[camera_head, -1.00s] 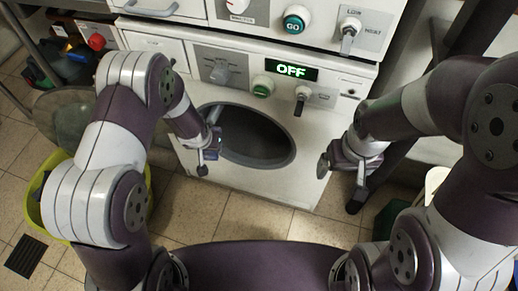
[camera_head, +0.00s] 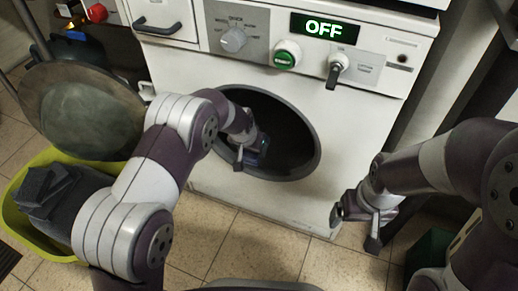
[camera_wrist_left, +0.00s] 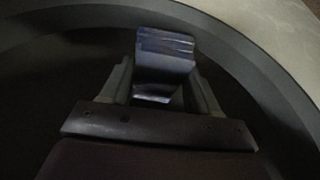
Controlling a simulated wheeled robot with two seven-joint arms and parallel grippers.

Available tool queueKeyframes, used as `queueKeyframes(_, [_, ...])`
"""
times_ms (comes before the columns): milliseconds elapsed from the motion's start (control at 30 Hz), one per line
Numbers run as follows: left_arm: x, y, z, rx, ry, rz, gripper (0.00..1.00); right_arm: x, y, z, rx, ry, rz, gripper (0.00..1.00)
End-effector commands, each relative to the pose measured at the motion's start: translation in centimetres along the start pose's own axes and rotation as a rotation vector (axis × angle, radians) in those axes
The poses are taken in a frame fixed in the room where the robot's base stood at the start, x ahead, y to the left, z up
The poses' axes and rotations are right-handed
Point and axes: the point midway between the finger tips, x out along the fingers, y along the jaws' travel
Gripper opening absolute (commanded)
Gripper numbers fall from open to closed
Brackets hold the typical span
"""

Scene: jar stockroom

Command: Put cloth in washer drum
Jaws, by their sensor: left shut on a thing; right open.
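The white washer (camera_head: 230,195) stands ahead with its dark round drum (camera_head: 292,135) open. Its round door (camera_head: 85,110) is swung out to the left. My left gripper (camera_head: 250,158) reaches into the drum opening. In the left wrist view the left gripper (camera_wrist_left: 165,95) is shut on a folded blue-grey cloth (camera_wrist_left: 165,50), with the drum rim curving around it. In the head view the cloth is mostly hidden in the shadow. My right gripper (camera_head: 355,220) is open and empty, in front of the washer's lower right side.
A yellow-green basket (camera_head: 35,235) with dark grey cloths (camera_head: 62,195) stands at the lower left, below the door. The panel display (camera_head: 325,28) reads OFF. A green bin (camera_head: 428,250) is at the lower right.

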Motion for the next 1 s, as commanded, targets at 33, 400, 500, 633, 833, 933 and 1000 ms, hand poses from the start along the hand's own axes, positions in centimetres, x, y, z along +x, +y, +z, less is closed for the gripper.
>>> queueKeyframes(33, [1.6, 0.0, -0.9, 0.001, 0.002, 0.000, 0.26, 1.8, 0.0, 0.2, 0.000, 0.000, 0.000, 0.91])
queueKeyframes(400, [5.0, 0.0, -2.8, 0.000, -0.002, 0.000, 0.26, 5.8, 0.0, 0.7, 0.000, 0.001, 0.000, 0.91])
queueKeyframes(500, [5.5, 0.0, -2.7, 0.000, 0.000, 0.000, 0.26, 6.3, 0.0, 0.8, 0.000, 0.000, 0.000, 0.91])
queueKeyframes(633, [5.0, 0.0, -2.8, -0.001, -0.001, 0.001, 0.26, 5.8, 0.0, 0.7, 0.000, 0.001, 0.000, 0.91])
queueKeyframes(833, [5.3, 0.0, -2.7, -0.001, -0.002, 0.001, 0.70, 5.8, 0.0, 0.7, 0.000, 0.001, 0.000, 0.91])
queueKeyframes(933, [5.3, 0.0, -2.7, -0.001, -0.002, 0.001, 0.86, 5.8, 0.0, 0.7, 0.000, 0.000, 0.000, 0.91])
queueKeyframes(1000, [5.3, 0.0, -2.7, -0.001, -0.001, 0.001, 0.86, 5.8, 0.0, 0.7, 0.000, 0.000, 0.000, 0.91])
